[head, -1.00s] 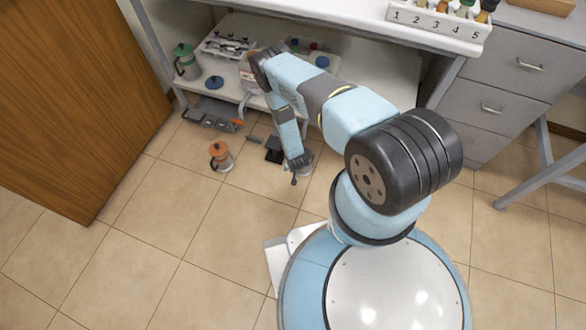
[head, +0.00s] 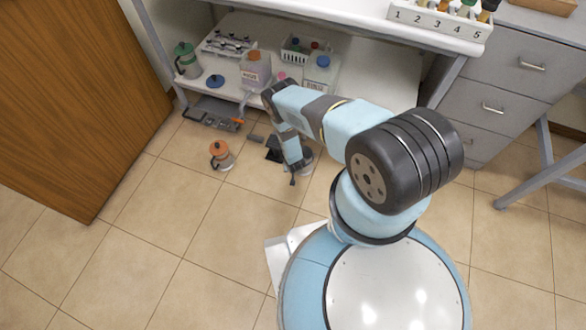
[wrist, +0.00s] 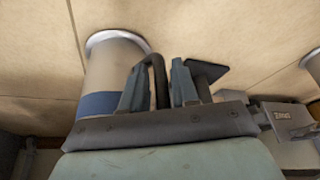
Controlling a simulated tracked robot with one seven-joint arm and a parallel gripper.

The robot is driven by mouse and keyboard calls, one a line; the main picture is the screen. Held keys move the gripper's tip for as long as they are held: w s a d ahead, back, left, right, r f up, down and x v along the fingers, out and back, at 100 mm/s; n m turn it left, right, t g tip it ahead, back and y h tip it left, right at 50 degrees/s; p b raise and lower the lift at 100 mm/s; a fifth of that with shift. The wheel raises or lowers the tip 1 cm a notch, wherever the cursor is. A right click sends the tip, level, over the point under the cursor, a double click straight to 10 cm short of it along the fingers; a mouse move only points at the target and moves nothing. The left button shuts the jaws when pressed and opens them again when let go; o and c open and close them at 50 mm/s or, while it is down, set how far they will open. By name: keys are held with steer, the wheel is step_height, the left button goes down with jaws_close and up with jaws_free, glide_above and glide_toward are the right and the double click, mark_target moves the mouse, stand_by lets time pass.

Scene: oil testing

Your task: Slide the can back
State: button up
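In the wrist view a pale can (wrist: 112,68) with a blue band and a metal rim is just left of my gripper (wrist: 160,82). A black handle (wrist: 157,72) reaches from the can's side in between my two fingers. The fingers stand apart, one on each side of the handle; I cannot tell whether both press on it. In the head view the can (head: 306,158) shows in part beside my gripper (head: 291,178), low over the tiled floor in front of the shelf. My wrist hides part of the can there.
An orange-lidded jug (head: 221,156) stands on the floor to the left, and a dark flat object (head: 273,150) lies beside my wrist. The low shelf (head: 385,85) behind holds bottles. A wooden panel (head: 75,90) is at the left. The front floor is open.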

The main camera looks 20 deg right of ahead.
jaws_close()
stand_by(0.3)
stand_by(0.4)
